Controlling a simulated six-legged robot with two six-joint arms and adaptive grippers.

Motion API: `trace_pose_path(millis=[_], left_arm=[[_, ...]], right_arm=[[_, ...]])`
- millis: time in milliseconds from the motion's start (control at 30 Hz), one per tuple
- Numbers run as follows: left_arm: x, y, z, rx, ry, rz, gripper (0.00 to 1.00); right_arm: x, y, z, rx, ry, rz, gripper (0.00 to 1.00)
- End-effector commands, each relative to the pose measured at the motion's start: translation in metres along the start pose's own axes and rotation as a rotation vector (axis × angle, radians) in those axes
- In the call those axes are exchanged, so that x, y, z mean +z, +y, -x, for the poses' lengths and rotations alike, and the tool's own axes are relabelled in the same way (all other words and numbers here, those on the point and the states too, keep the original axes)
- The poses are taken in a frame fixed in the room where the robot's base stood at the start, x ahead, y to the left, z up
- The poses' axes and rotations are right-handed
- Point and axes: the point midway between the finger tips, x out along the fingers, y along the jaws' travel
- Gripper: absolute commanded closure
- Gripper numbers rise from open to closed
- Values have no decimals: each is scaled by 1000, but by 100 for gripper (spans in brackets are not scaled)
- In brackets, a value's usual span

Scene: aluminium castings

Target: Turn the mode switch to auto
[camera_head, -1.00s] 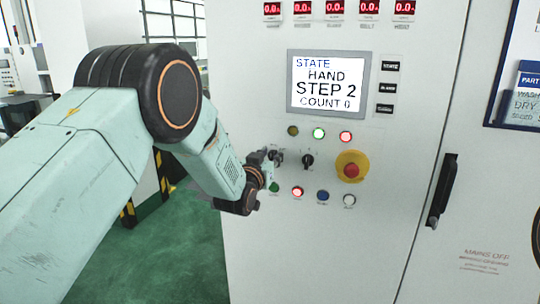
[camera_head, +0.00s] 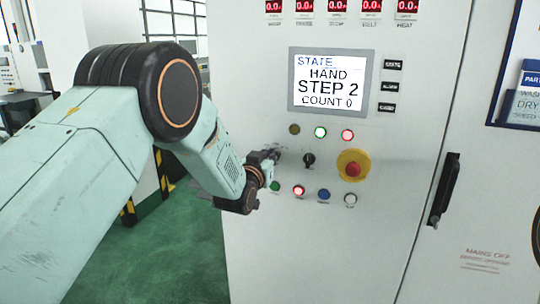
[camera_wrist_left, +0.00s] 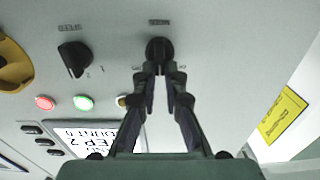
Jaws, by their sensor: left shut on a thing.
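The mode switch is a black rotary knob on the white cabinet front, and it shows at the fingertips in the left wrist view (camera_wrist_left: 159,49). My left gripper (camera_head: 273,155) reaches it from the left in the head view. In the wrist view the left gripper's two fingers (camera_wrist_left: 160,72) are closed on the knob, one on each side. The fingers hide much of the knob in the head view. The display (camera_head: 329,82) reads STATE HAND, STEP 2, COUNT 0. My right gripper is not in view.
A second black knob (camera_head: 308,160) sits just right of the switch. Further right is a red emergency button (camera_head: 353,169) on a yellow disc. Lamps and buttons line the rows above and below. A black door handle (camera_head: 443,190) stands out at the right.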

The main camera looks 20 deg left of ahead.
Motion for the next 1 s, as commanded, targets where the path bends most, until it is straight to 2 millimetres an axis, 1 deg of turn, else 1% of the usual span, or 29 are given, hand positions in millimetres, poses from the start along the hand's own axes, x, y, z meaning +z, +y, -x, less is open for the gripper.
trace_pose_path(millis=[267, 800, 1000], left_arm=[[0, 2, 0, 0, 3, -103, 100], [2, 8, -1, -1, 4, -545, 100], [3, 9, -1, -2, 4, -671, 100]], right_arm=[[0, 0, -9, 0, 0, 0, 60], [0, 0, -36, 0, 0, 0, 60], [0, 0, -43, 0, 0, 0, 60]])
